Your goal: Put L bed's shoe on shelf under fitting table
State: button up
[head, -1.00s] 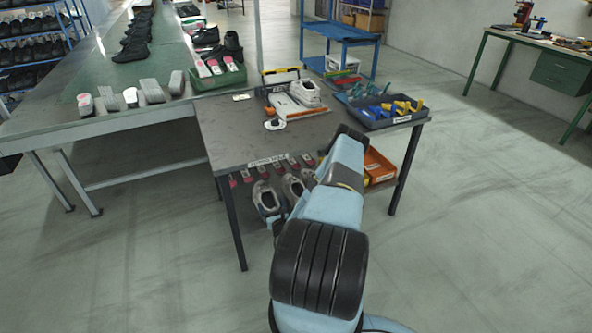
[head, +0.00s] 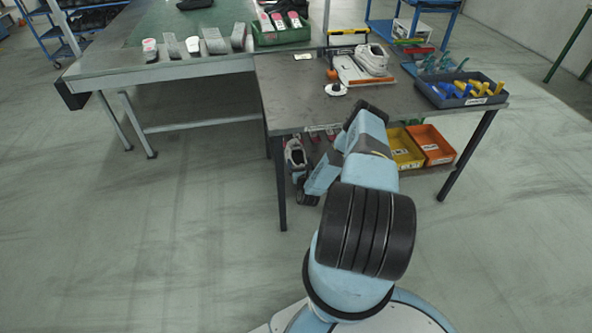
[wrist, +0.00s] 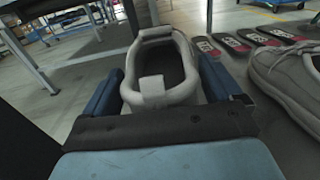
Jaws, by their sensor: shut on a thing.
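In the wrist view, my gripper (wrist: 160,80) is shut on a grey shoe (wrist: 153,90), with one blue finger on each side. Its opening faces the camera. A second grey shoe (wrist: 292,78) stands to the right on the dark shelf (wrist: 285,145), apart from the held one. I cannot tell whether the held shoe touches the shelf. In the head view, my arm reaches under the fitting table (head: 295,110), and a grey shoe (head: 295,153) shows below its left part. My fingers are hidden there. A light shoe (head: 372,58) sits on the tabletop.
Several red-and-black pieces (wrist: 240,45) lie in a row behind the shoes. Yellow (head: 404,150) and orange (head: 432,147) bins stand under the table's right side. A table leg (head: 277,180) stands left of my arm. Floor in front is clear.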

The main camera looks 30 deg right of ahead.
jog(key=w+f, duration=0.3)
jog(key=shift+a+f, duration=0.2)
jog(key=shift+f, duration=1.6)
jog(key=o, duration=1.4)
jog(key=v, duration=1.2)
